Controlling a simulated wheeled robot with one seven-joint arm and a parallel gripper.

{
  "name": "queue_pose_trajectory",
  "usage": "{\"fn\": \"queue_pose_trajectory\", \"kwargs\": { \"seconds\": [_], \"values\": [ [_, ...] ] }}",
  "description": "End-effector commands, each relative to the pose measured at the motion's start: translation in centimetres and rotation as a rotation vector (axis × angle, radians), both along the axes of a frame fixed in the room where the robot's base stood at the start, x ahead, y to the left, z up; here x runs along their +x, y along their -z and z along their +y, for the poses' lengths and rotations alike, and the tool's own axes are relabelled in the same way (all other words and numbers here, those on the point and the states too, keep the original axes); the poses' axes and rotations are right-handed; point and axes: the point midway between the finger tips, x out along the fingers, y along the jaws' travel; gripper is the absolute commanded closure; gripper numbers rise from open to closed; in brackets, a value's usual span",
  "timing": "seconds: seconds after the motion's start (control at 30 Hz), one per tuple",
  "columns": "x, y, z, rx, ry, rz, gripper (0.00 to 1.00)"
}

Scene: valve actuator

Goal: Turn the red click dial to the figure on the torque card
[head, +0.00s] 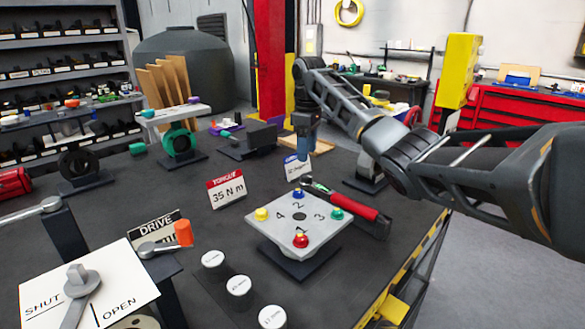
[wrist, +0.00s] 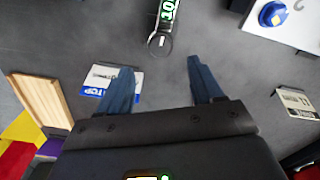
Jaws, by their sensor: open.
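The torque card (head: 227,189) stands on the bench, with a red top band, and reads 35 N m. A wrench lies behind the square plate, with a dark head, a green display and a red section (head: 352,205) on its handle. I cannot tell whether that red section is the click dial. In the wrist view the wrench head (wrist: 160,44) and part of its lit display show at the top; the figure is cut off. My gripper (head: 303,155) hangs above the bench behind the wrench, apart from it. In the wrist view its blue fingers (wrist: 160,66) are open and empty.
The square plate (head: 270,225) carries blue, yellow, green and red knobs around numbers. A blue-topped card (head: 297,167) stands by the wrench head. White-topped cylinders (head: 239,286) and a SHUT/OPEN valve panel (head: 85,290) are in front. A black block (head: 262,138) stands behind.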

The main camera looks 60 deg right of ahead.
Motion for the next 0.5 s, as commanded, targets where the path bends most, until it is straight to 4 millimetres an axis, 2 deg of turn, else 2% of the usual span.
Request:
{"fn": "queue_pose_trajectory", "kwargs": {
  "seconds": [0.5],
  "values": [
    [-0.1, 6.6, 0.0, 0.001, 0.0, 0.002, 0.34]
  ]
}}
